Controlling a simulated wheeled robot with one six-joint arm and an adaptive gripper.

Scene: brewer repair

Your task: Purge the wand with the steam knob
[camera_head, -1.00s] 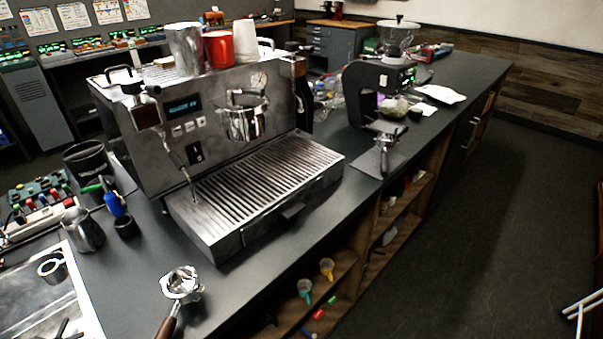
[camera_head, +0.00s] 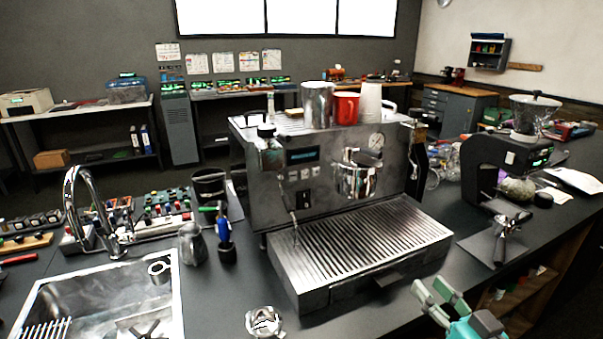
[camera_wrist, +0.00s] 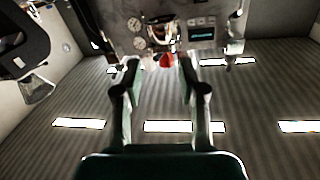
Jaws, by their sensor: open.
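The steel espresso machine (camera_head: 320,165) stands on the dark counter. A black knob (camera_head: 266,131), apparently the steam knob, is at its upper left front. The thin wand (camera_head: 286,197) hangs from below it, its tip over the slatted drip tray (camera_head: 370,236). My gripper (camera_head: 430,286), green and grey, is at the lower right, in front of the tray and well apart from knob and wand. Its fingers are spread and empty. The wrist view is upside down: the open fingers (camera_wrist: 162,68) point toward the machine front (camera_wrist: 180,35), with the knob side at upper right.
A steel cup (camera_head: 318,104), red cup (camera_head: 346,107) and white cups stand on the machine. A pitcher (camera_head: 192,243), blue-handled tool (camera_head: 224,230) and portafilter (camera_head: 264,322) stand left and in front. A sink (camera_head: 100,290) is left; a grinder (camera_head: 488,165) is right.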

